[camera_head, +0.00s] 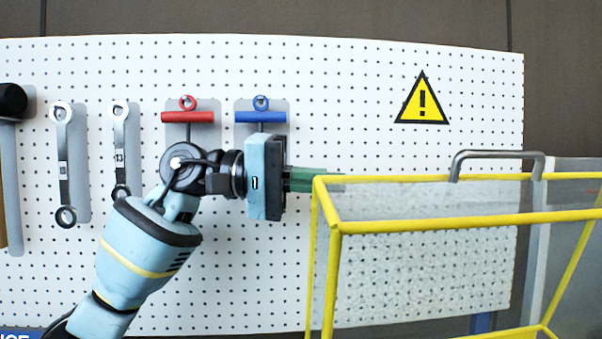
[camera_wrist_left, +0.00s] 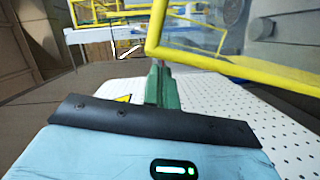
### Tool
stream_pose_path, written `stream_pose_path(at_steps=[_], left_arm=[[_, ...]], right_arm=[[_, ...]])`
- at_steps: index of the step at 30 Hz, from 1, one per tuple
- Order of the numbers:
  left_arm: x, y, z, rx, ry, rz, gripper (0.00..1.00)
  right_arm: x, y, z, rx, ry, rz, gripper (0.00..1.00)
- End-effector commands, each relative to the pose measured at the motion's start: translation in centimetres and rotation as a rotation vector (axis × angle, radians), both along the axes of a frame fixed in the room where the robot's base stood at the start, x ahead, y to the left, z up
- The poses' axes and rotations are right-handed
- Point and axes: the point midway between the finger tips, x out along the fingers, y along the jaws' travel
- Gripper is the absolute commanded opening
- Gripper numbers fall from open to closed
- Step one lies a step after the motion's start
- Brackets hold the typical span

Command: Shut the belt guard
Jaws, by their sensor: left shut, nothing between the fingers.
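The belt guard (camera_head: 430,219) is a yellow frame with clear panels, at the right of the head view. A grey handle (camera_head: 497,154) stands on its top edge. In the left wrist view, a yellow corner of the guard (camera_wrist_left: 154,48) rises just beyond the fingers. My left gripper (camera_head: 318,181) has green fingers, shut and empty, pointing right at the guard's upper left corner. The fingertips pass partly behind the yellow frame in the head view. They also show in the left wrist view (camera_wrist_left: 160,80). I cannot tell whether they touch the frame. My right gripper is out of view.
A white pegboard (camera_head: 400,90) stands behind, with wrenches (camera_head: 63,160), a red-handled tool (camera_head: 188,117), a blue-handled tool (camera_head: 260,117) and a yellow warning sign (camera_head: 422,101). The left wrist view shows another yellow frame (camera_wrist_left: 110,12) in the background.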

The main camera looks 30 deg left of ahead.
Motion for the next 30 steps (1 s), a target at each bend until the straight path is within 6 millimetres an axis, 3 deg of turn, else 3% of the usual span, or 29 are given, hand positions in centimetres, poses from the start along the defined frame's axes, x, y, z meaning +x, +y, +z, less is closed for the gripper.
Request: stream_pose_path(at_steps=[3, 10, 30], left_arm=[[0.5, -1.9, 0.2, -0.001, -0.002, -0.003, 0.00], [1.4, -4.0, -0.2, 0.000, 0.000, 0.000, 0.00], [1.2, -4.7, -0.8, 0.021, -0.030, 0.000, 0.00]], right_arm=[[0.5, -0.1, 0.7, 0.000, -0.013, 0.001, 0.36], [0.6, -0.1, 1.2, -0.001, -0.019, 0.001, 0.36], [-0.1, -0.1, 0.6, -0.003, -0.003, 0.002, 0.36]])
